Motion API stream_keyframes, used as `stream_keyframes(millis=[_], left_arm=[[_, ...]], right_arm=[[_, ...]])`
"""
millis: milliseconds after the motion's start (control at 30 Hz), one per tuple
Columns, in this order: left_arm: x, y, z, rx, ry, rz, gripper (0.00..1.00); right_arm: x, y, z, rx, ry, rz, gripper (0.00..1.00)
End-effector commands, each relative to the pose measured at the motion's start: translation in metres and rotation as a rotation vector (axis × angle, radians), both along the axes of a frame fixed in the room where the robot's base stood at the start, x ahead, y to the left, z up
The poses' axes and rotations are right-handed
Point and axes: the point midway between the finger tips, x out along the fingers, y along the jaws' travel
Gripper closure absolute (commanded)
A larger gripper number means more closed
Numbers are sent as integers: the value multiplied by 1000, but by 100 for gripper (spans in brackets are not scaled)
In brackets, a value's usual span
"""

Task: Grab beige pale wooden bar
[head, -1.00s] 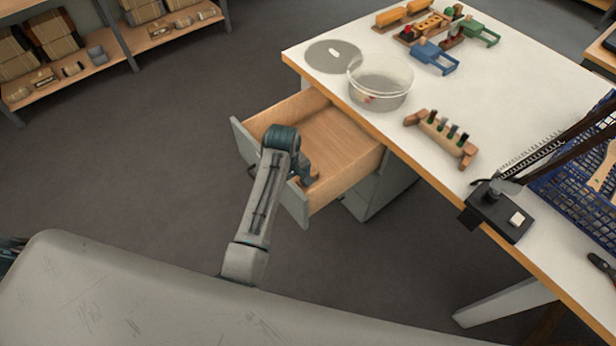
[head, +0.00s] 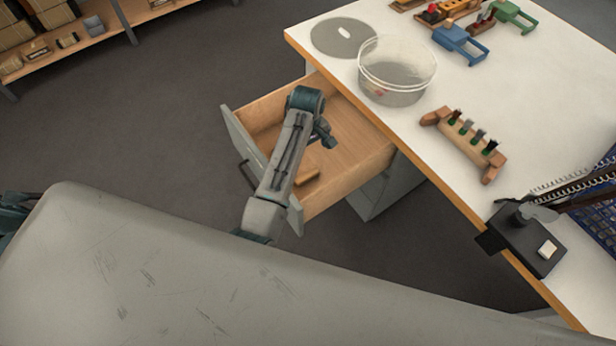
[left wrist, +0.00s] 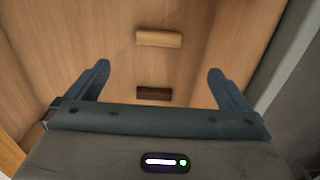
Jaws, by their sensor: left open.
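The pale beige wooden bar (left wrist: 159,38) lies on the drawer floor in the left wrist view, beyond the fingertips. A dark brown bar (left wrist: 154,94) lies closer, between the fingers in the picture. My left gripper (left wrist: 156,70) is open and empty above the drawer floor. In the head view the left gripper (head: 326,137) is over the open drawer (head: 352,160), partly hidden by its own arm. A light wooden bar (head: 307,179) shows beside the arm in the drawer; the other bar is hidden there. My right gripper is out of view.
The white table (head: 545,110) stands above the drawer on the right. On it are a clear tub (head: 397,72), a grey disc (head: 343,37), a wooden rack (head: 465,140) and a black device (head: 527,240). The drawer's walls surround the bars.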

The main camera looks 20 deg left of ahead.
Motion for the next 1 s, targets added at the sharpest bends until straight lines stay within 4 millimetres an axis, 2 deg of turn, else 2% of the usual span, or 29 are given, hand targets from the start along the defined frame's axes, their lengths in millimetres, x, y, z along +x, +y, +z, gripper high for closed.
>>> stream_keyframes(millis=[33, 233, 367, 500, 633, 867, 1000], left_arm=[[0, 0, -13, 0, 0, 0, 0], [0, 0, -34, 0, 0, 0, 0], [0, 0, -42, 0, 2, -1, 0], [-1, 1, -63, 2, 4, -1, 0], [0, 1, -81, 2, 4, -1, 0], [1, 2, -98, 0, 2, 0, 0], [2, 4, -119, 1, 3, 0, 0]], right_arm=[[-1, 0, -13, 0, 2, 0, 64], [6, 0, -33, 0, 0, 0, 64], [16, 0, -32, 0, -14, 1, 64], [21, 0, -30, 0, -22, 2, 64], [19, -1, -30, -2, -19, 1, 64], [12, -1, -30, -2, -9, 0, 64], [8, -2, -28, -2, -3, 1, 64]])
